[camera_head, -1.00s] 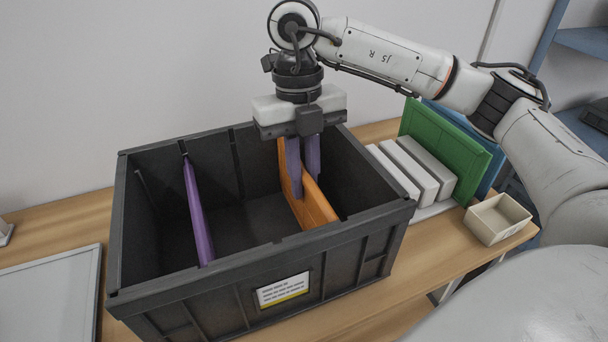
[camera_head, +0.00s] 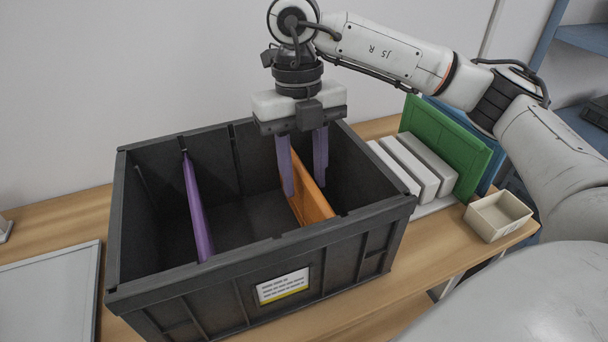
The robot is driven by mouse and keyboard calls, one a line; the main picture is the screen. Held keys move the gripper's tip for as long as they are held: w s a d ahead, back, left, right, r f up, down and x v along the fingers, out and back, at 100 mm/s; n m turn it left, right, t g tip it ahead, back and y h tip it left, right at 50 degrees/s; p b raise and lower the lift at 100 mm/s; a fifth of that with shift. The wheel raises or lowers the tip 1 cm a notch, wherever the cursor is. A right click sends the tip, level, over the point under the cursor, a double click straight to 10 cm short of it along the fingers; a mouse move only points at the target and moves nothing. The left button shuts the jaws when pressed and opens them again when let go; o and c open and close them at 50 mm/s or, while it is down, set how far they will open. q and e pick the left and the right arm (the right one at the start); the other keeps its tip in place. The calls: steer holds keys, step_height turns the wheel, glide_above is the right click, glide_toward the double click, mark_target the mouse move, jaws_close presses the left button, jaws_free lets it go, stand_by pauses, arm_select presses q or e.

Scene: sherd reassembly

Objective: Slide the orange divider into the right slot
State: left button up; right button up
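The orange divider (camera_head: 308,199) stands upright inside the dark grey crate (camera_head: 190,284), in its right part, running from the back wall to the front wall. Whether its edges sit in the slot grooves is hard to see. My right gripper (camera_head: 305,190) is above and around the divider, with its purple fingers spread, one on each side and apart from it. A purple divider (camera_head: 197,209) stands in the left part of the crate. My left gripper is out of view.
Several light grey blocks (camera_head: 411,166) and a green panel (camera_head: 445,147) stand right of the crate. A small beige box (camera_head: 497,217) sits at the table's right edge. A grey tray (camera_head: 48,300) lies at left.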

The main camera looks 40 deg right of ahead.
steer(key=r, duration=0.3)
steer(key=r+p, duration=0.1)
steer(key=r, duration=0.2)
steer(key=w+r+p, duration=0.1)
steer(key=r, duration=0.2)
steer(key=shift+d, duration=0.1)
steer(key=shift+w+r, duration=0.1)
steer(key=shift+r, duration=0.25)
